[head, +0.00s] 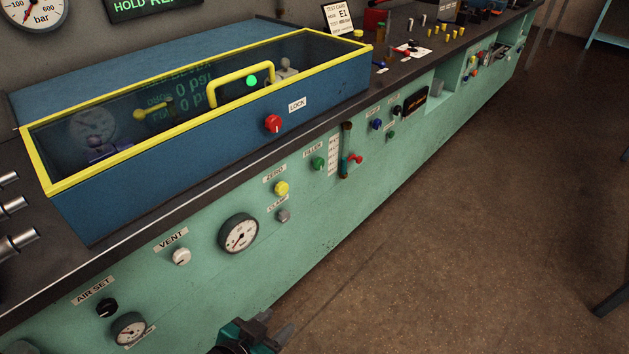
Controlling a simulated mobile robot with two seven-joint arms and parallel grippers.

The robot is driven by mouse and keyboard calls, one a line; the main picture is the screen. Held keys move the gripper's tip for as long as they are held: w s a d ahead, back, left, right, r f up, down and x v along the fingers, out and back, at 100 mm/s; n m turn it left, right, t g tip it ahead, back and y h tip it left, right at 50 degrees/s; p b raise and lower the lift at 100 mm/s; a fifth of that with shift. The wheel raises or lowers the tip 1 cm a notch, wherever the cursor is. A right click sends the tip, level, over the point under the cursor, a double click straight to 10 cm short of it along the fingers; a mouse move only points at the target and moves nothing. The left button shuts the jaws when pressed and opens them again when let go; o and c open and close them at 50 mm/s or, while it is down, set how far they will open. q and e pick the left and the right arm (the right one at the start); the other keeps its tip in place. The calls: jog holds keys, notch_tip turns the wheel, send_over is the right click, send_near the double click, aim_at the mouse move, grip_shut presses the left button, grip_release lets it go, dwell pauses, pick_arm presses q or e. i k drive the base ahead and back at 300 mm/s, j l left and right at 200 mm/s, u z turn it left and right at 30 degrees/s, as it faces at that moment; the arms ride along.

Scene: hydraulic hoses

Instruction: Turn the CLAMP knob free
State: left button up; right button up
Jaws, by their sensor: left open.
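The CLAMP knob (283,215) is a small grey knob on the green front panel (330,222), just below the yellow knob (281,188). Its small label sits above it and is hard to read. Which way the knob is turned is too small to tell. My left gripper (276,325) is at the bottom edge of the head view, in front of the panel and well below the knob. It is open, with nothing seen between its fingers, and apart from the knob. My right gripper is not in view.
A dial gauge (238,234) and the white VENT knob (181,256) are left of the CLAMP knob. A green knob (318,163) and a red-handled lever (352,160) are to the right. The blue box (225,125) with a yellow-framed lid stands above. The floor (450,250) is clear.

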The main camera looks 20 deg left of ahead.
aim_at(284, 216)
jog(key=i+u, duration=0.25)
jog(key=i, duration=0.3)
jog(key=u, duration=1.25)
